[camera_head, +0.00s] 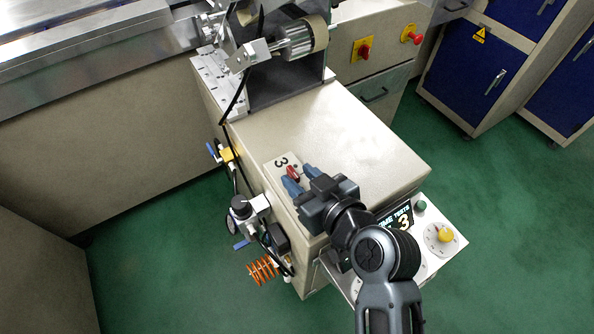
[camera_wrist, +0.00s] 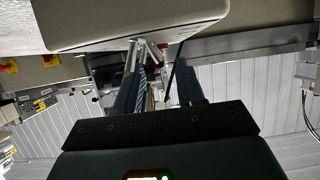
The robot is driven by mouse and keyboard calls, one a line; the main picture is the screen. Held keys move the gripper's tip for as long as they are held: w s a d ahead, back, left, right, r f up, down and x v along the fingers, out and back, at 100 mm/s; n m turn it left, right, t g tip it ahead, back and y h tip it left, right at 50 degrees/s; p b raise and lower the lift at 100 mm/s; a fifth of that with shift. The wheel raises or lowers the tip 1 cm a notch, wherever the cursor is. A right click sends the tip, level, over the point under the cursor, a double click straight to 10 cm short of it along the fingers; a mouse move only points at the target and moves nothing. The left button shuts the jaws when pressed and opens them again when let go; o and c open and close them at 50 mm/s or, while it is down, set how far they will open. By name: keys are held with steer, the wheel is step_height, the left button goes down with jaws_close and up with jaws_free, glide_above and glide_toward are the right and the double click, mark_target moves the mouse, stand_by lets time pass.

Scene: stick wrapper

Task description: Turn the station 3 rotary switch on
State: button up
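A small red rotary switch (camera_head: 293,173) sits on a light plate marked 3 (camera_head: 276,168), on the left edge of the beige machine's top. My gripper (camera_head: 301,179) is right at it, with its two blue fingers apart on either side of the red handle. In the wrist view the fingers of my gripper (camera_wrist: 160,82) are apart, and a small red part (camera_wrist: 163,47) shows between and beyond them. Whether either finger touches the handle cannot be told. The handle's exact turn is hard to read. A display showing a 3 (camera_head: 404,222) is partly hidden by my arm.
A control panel with a yellow knob (camera_head: 445,235) and a green button (camera_head: 420,205) lies to the right of my arm. A valve and hoses (camera_head: 243,207) stick out at the left. Rollers (camera_head: 297,40) stand behind. The machine's top (camera_head: 350,135) is clear.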

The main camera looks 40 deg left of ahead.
mark_target(293, 174)
steer(key=shift+x, duration=1.05)
jaws_close()
